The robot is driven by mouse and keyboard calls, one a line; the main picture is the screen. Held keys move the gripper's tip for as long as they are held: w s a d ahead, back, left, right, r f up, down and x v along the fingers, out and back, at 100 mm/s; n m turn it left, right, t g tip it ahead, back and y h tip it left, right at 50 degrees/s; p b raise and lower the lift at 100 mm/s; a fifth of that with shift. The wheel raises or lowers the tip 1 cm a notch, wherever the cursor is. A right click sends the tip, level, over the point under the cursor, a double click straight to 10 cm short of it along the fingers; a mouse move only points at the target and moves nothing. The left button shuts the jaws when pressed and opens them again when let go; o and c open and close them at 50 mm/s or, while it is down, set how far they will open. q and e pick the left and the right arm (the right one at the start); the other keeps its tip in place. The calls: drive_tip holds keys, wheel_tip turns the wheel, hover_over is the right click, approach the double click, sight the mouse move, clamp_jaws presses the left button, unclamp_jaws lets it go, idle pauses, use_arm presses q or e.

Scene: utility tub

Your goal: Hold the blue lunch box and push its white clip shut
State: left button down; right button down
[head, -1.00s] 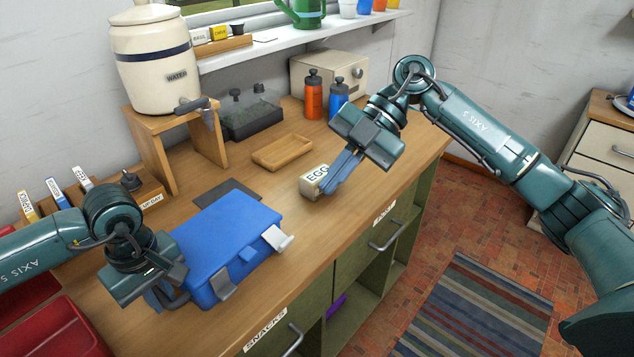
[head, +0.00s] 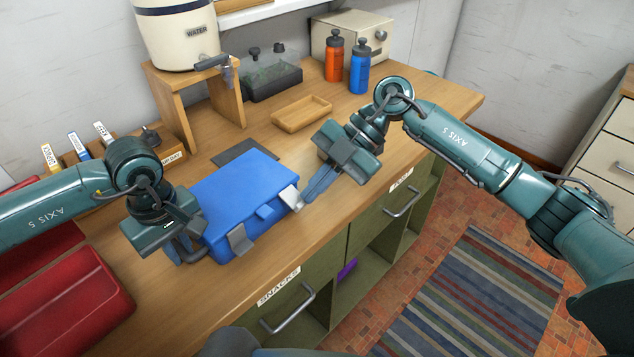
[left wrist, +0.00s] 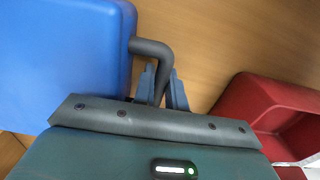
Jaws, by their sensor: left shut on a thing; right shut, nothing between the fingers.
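The blue lunch box (head: 238,190) lies on the wooden counter, its front toward the counter's front edge. Its white clip (head: 289,197) is at the right end of the front and appears to stick outward. A grey clip (head: 240,240) lies against the front further left. My left gripper (head: 188,252) is shut on the box's grey handle at its left side; the handle (left wrist: 153,48) and gripper fingers (left wrist: 163,88) show in the left wrist view. My right gripper (head: 308,200) is shut and empty, fingertips just right of the white clip. I cannot tell whether they touch it.
A red container (head: 75,305) stands left of the box. A dark mat (head: 243,152) lies behind it, and a wooden tray (head: 301,113) further back. Orange (head: 334,58) and blue (head: 359,68) bottles stand at the back. The counter's front edge is close to the box.

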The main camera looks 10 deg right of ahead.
drive_tip(key=shift+s+d+f+n+t+y, duration=0.1)
drive_tip(key=shift+s+f+n+t+y, duration=0.05)
drive_tip(key=shift+f+n+t+y, duration=0.3)
drive_tip(key=shift+s+d+f+n+t+y, duration=0.15)
drive_tip(key=shift+f+n+t+y, duration=0.1)
drive_tip(key=shift+n+t+y, duration=0.3)
drive_tip(key=shift+s+f+t+y, duration=0.1)
drive_tip(key=shift+f+t+y, duration=0.25)
drive_tip(key=shift+f, duration=0.4)
drive_tip(key=shift+f+n+t+y, duration=0.55)
drive_tip(key=shift+n, duration=0.05)
drive_tip(key=shift+f, duration=0.2)
drive_tip(key=shift+w+a+f, duration=0.1)
drive_tip(key=shift+w+f, duration=0.1)
drive_tip(key=shift+f, duration=0.3)
drive_tip(key=shift+w+a+f, duration=0.1)
drive_tip(key=shift+w+f, duration=0.05)
drive_tip(key=shift+f, duration=0.3)
drive_tip(key=shift+r, duration=0.15)
drive_tip(key=shift+r, duration=0.65)
